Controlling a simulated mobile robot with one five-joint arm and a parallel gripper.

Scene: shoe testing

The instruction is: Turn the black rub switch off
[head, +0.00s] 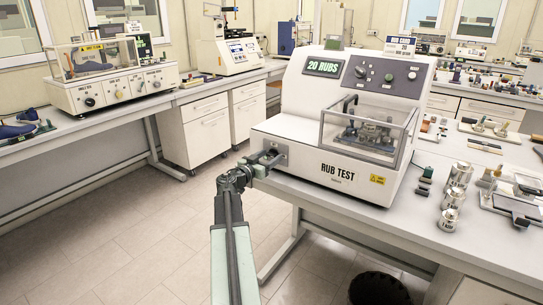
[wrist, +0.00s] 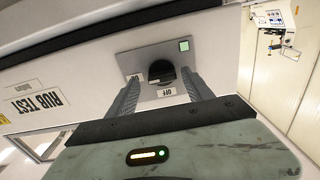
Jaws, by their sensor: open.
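The black rub switch (wrist: 162,71) is a round dark knob on a grey plate on the side of the white rub test machine (head: 300,110). A small green square light (wrist: 184,46) on the plate is lit. An OFF label (wrist: 166,92) and a second small label, hard to read, sit beside the knob. My gripper (wrist: 161,78) is open, its two grey fingers on either side of the knob; I cannot tell whether they touch it. In the head view my gripper (head: 266,160) is at the machine's left side, and the switch is mostly hidden.
The machine stands on a grey table (head: 460,250) with metal cylinders (head: 449,219) and small parts to its right. A long bench (head: 85,130) with another tester runs along the left. A black bin (head: 378,288) stands on the floor. The floor at left is clear.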

